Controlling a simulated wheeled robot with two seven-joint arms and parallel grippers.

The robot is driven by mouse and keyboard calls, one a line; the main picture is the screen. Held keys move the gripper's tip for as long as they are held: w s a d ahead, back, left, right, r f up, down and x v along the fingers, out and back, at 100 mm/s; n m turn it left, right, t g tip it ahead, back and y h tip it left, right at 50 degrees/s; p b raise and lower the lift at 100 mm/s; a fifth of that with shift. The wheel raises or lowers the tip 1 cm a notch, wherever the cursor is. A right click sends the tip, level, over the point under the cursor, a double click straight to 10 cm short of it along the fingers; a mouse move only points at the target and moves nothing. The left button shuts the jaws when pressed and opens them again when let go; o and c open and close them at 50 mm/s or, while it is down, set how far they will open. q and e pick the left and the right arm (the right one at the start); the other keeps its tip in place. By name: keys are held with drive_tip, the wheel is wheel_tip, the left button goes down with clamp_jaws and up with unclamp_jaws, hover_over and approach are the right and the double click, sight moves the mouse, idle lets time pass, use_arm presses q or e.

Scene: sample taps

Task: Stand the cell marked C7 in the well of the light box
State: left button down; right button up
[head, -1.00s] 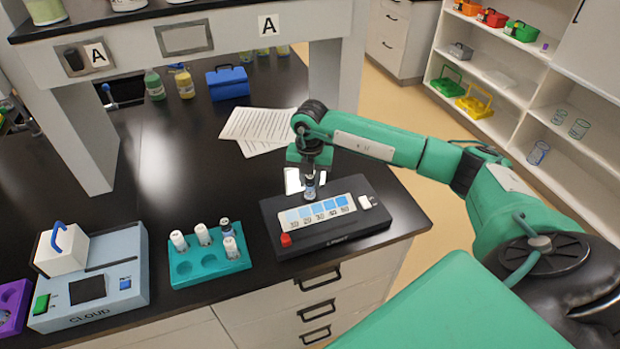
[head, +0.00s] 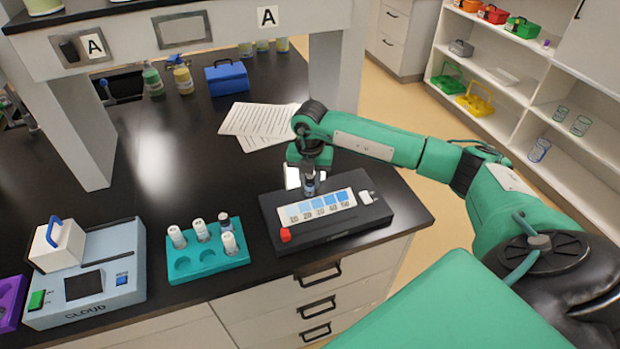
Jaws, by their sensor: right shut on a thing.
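My right gripper (head: 309,170) points down over the back of the black light box (head: 345,228), shut on a small clear cell (head: 309,187) with a dark band. The cell is upright, in front of the box's bright white panel (head: 291,177). Its lower end is just behind the blue shade strip (head: 320,207). The well is hidden by the cell and gripper, so I cannot tell whether the cell's foot is inside it. The cell's mark is too small to read. My left gripper is out of view.
A teal rack (head: 208,262) with several white-capped vials stands left of the light box. Further left are a grey CLOUD meter (head: 120,265) and a purple rack (head: 10,300). Papers (head: 258,122) lie behind the light box. A shelf post (head: 325,80) rises behind my right arm.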

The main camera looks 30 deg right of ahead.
drive_tip(key=o, duration=0.8)
drive_tip(key=shift+o, duration=0.4)
drive_tip(key=shift+s+r, duration=0.1)
drive_tip(key=shift+s, duration=0.05)
drive_tip(key=shift+o, duration=1)
drive_tip(key=shift+r, duration=0.1)
drive_tip(key=shift+c, duration=0.3)
drive_tip(key=shift+w+r, duration=0.2)
